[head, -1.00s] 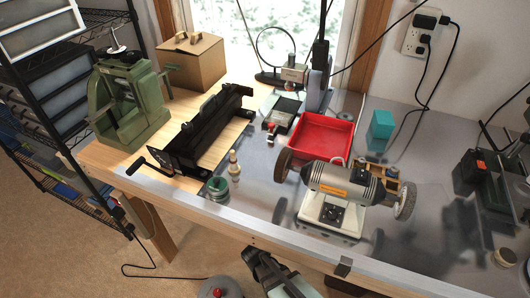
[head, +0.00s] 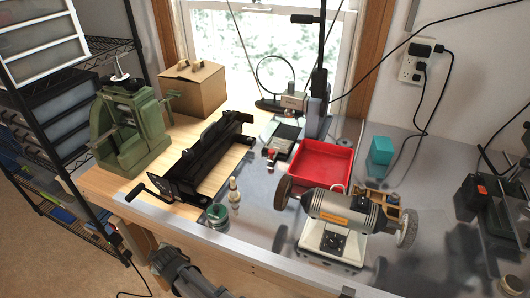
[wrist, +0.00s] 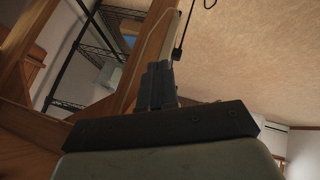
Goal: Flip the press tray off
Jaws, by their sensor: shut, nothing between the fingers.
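A red tray (head: 322,162) lies on the bench at the foot of a tall black press (head: 318,95); I cannot tell whether this is the press tray. No switch on it can be made out. My arm shows at the lower left in the head view, in front of the bench's front edge. In the wrist view my gripper (wrist: 158,88) has its dark fingers together with nothing between them. It is away from the red tray and touches nothing I can see.
A bench grinder (head: 340,215), a black crank machine (head: 205,160), a green machine (head: 130,125) and a cardboard box (head: 193,88) stand on the bench. A wire shelf (head: 75,130) stands at the left. The wrist view shows wooden bench parts and a hanging cord (wrist: 178,45).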

